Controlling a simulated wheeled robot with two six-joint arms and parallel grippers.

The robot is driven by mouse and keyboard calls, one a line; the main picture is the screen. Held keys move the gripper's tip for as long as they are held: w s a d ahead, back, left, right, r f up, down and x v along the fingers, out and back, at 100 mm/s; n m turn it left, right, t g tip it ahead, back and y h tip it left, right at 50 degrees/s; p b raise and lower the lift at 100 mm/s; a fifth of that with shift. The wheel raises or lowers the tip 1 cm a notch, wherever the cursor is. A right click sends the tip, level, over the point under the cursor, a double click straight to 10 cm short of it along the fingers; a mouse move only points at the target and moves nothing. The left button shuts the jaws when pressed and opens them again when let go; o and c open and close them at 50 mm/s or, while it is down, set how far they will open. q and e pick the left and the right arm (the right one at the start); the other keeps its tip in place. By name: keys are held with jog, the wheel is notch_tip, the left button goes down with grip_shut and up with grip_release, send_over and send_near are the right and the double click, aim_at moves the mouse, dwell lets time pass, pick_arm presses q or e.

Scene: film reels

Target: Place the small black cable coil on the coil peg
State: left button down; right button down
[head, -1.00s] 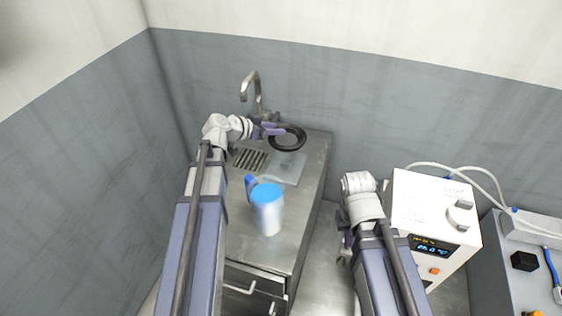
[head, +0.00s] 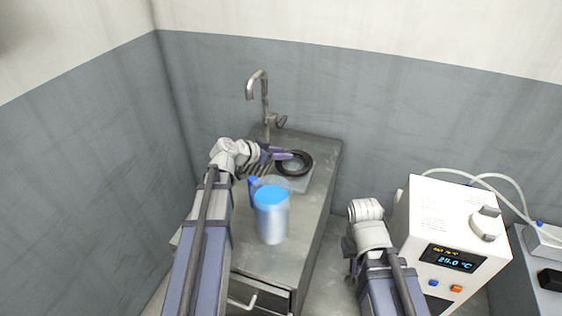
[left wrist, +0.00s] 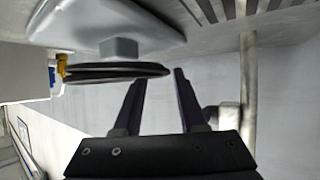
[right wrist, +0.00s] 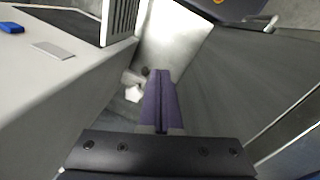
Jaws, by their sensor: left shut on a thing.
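The small black cable coil (head: 307,167) is a flat ring over the back of the steel counter. My left gripper (head: 284,155) is shut on the coil's rim. In the left wrist view the coil (left wrist: 95,73) shows edge-on, one end between the fingertips (left wrist: 160,77). In that view a grey plate (left wrist: 105,18) carries a short, faceted grey peg (left wrist: 118,48), which lines up with the coil. I cannot tell whether the coil touches the peg or surrounds it. My right gripper (right wrist: 160,75) is shut and empty, low beside the white device.
A blue-lidded container (head: 271,215) stands on the counter (head: 300,228) in front of the coil. A tap (head: 265,100) rises behind the coil. A white device with a display (head: 450,230) stands to the right. A gap separates it from the counter.

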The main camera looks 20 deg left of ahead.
pick_arm(q)
jog(key=shift+f, duration=0.45)
pick_arm(e)
jog(key=shift+f, duration=0.5)
pick_arm(q)
jog(key=shift+f, duration=0.1)
pick_arm(e)
jog(key=shift+f, duration=0.1)
pick_arm(q)
jog(key=shift+s+f+b, duration=0.15)
jog(key=shift+f+b, duration=0.35)
jog(key=shift+b, duration=0.2)
jog(key=c, duration=0.8)
grip_release()
jog(key=shift+s+d, duration=0.1)
pick_arm(e)
jog(key=shift+s+f, duration=0.1)
jog(key=shift+f, duration=0.4)
pick_arm(q)
jog(key=shift+o, duration=0.2)
jog(key=shift+r, duration=0.1)
pick_arm(e)
jog(key=shift+r, duration=0.1)
